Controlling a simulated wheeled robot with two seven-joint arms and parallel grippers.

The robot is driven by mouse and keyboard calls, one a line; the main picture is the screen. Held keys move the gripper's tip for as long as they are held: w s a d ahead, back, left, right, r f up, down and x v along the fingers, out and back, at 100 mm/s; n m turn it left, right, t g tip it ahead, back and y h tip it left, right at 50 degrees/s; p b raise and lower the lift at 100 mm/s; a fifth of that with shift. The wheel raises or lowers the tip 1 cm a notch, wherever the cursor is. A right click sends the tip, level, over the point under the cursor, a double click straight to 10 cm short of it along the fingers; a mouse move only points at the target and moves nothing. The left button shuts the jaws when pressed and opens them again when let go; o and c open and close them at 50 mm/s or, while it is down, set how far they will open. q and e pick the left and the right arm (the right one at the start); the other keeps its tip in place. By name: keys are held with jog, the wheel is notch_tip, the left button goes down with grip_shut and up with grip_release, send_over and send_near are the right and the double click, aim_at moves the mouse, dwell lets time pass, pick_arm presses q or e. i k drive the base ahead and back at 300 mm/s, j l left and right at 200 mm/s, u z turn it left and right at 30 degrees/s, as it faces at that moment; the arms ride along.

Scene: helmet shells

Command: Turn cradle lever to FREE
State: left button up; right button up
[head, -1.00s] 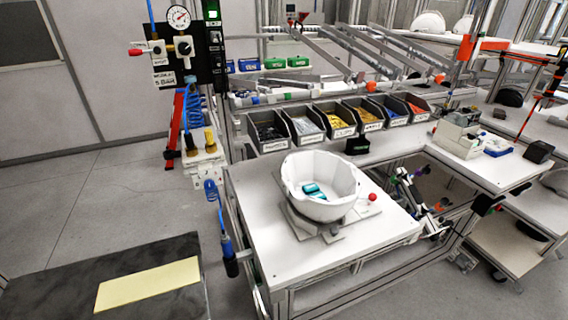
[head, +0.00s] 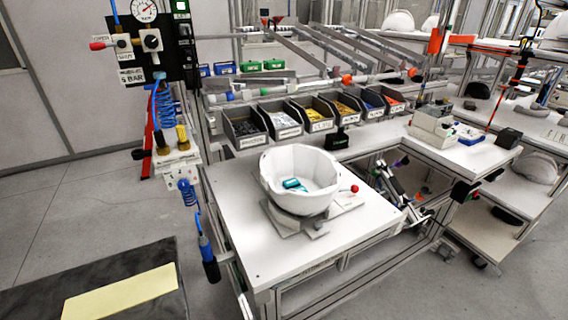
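A white helmet shell (head: 301,192) sits open side up on a grey cradle (head: 292,224) on the white bench in the head view. A small teal part (head: 294,184) shows inside the shell. A red ball knob (head: 355,188), which looks like the end of the cradle lever, stands just right of the shell. The shell hides much of the cradle and the lever's arm. I cannot read any FREE marking or tell the lever's setting. Neither of my grippers is in view.
Open bins (head: 283,123) with small parts line the back of the bench (head: 235,225). A gauge panel (head: 150,45) with blue coiled hoses stands at the left. A dark mat with a yellow sheet (head: 120,292) is at lower left. Grey floor is clear between.

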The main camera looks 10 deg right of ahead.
aim_at(354, 188)
jog(key=l+u, duration=0.1)
jog(key=u, duration=0.3)
jog(key=l+u, duration=0.25)
jog(key=l, duration=0.45)
jog(key=l+u, duration=0.3)
jog(key=l, duration=0.45)
jog(key=k+l+u, duration=0.25)
jog(key=l, duration=1.1)
